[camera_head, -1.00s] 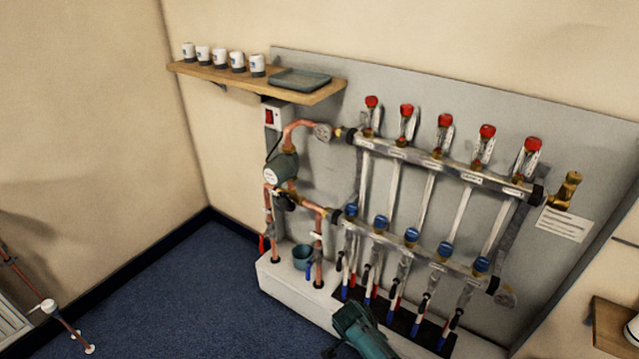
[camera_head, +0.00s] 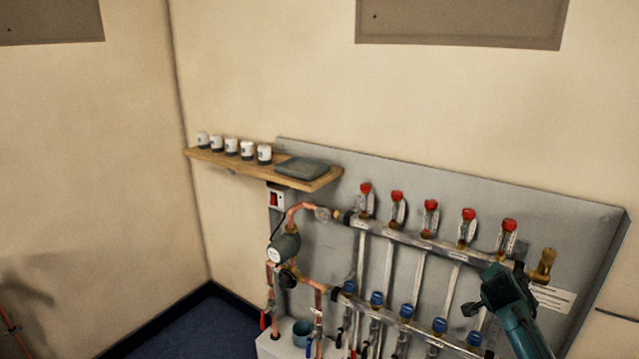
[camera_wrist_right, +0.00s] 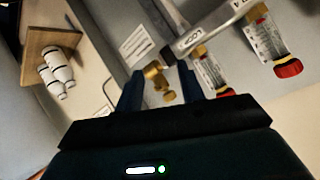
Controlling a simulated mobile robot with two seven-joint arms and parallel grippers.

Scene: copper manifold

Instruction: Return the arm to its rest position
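My right gripper (camera_head: 474,307) is in front of the right end of the manifold in the head view, on a teal arm coming up from the bottom right. In the right wrist view its two dark fingers (camera_wrist_right: 160,88) are spread apart with nothing held. The brass fitting (camera_wrist_right: 158,80) shows between and beyond them; in the head view this fitting (camera_head: 543,265) is uncovered, right of the gripper. The manifold has an upper bar (camera_head: 420,243) with red-capped valves and a lower bar (camera_head: 400,322) with blue caps. My left gripper is not in view.
A wooden shelf (camera_head: 215,161) on the left holds several white cylinders (camera_head: 231,146) and a grey-green tray (camera_head: 303,167). The wall above is clear apart from grey panels (camera_head: 460,22). White cylinders (camera_wrist_right: 56,78) stand on another wooden shelf in the wrist view.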

